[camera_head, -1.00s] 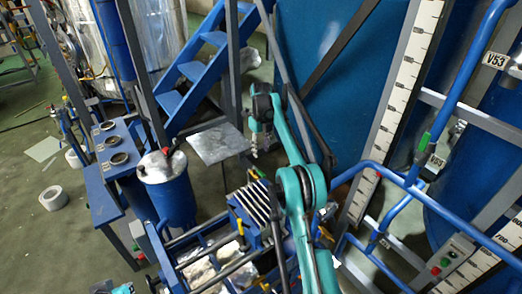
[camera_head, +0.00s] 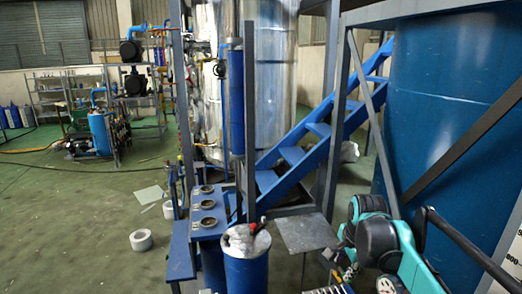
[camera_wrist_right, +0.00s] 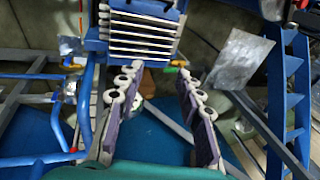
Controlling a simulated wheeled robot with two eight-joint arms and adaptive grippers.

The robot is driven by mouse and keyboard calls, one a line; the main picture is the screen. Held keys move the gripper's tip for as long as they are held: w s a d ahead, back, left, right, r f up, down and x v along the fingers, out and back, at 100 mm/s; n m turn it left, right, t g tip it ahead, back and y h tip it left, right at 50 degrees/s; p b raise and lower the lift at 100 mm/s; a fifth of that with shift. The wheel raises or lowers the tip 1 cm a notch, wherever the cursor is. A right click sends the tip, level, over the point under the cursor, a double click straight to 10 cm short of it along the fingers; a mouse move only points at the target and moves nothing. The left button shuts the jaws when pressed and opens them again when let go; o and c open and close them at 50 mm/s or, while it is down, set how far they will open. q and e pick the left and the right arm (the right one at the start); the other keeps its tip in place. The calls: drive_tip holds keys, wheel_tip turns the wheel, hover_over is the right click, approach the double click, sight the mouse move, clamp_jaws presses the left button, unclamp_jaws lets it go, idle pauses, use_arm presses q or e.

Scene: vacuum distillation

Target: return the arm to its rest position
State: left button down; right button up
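My right arm (camera_head: 385,240), teal and black, is folded at the lower right of the head view, in front of the large blue tank. Its gripper is largely cut off or hidden there by the bottom edge. In the right wrist view my right gripper (camera_wrist_right: 160,88) shows both fingers, spread well apart with nothing between them. Beyond the fingertips is a blue unit with pale slats (camera_wrist_right: 140,40), apart from the fingers as far as I can tell. My left arm and gripper are not in view.
A blue tank (camera_head: 440,90) stands behind my right arm. Blue stairs (camera_head: 310,150), a blue vessel (camera_head: 246,270), a gauge panel (camera_head: 208,215) and a grey plate (camera_head: 305,234) stand to its left. Blue rails (camera_wrist_right: 40,155) show in the wrist view. Green floor at left is mostly open.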

drive_tip(key=s+a+f+n+t, duration=0.1)
drive_tip(key=s+f+n, duration=0.3)
drive_tip(key=s, duration=0.3)
drive_tip(key=s+a+f+n+t+b, duration=0.1)
drive_tip(key=s+a+f+n, duration=0.1)
drive_tip(key=s+f+n, duration=0.2)
drive_tip(key=s+a+f+n+t, duration=0.1)
drive_tip(key=s+a+f+n, duration=0.1)
drive_tip(key=s+f+n, duration=0.2)
drive_tip(key=s+n, duration=0.3)
drive_tip(key=s, duration=0.3)
drive_tip(key=shift+s+b, duration=0.25)
drive_tip(key=shift+b, duration=0.15)
